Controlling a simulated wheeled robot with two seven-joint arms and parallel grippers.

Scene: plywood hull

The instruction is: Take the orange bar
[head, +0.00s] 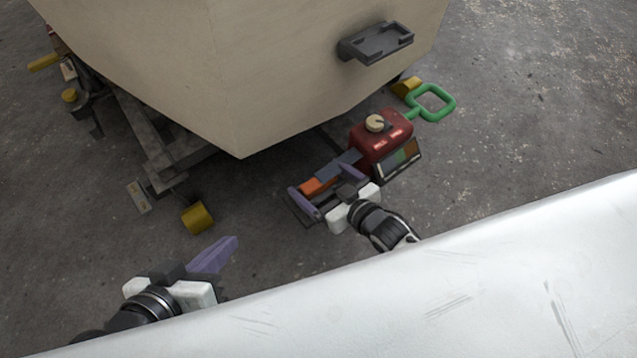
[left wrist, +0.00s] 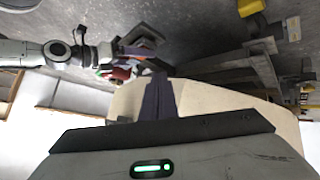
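The orange bar (head: 313,187) lies low beside the hull, next to a blue-grey piece (head: 346,161) and over a dark tray-like base (head: 301,207). My right gripper (head: 316,178) is open. Its two purple fingers are spread apart near the two ends of the orange bar, and I cannot tell whether they touch it. My left gripper (head: 229,243) is away to the lower left, over bare floor. Its purple fingers are together with nothing seen between them, as the left wrist view also shows (left wrist: 159,80).
The plywood hull (head: 240,70) fills the top, with a dark bracket (head: 376,42) on its side. A red can (head: 380,138), a green handle (head: 432,103) and a panel with coloured patches (head: 399,159) stand right of the bar. A yellow roller (head: 197,218) lies left. A white surface (head: 450,290) crosses the front.

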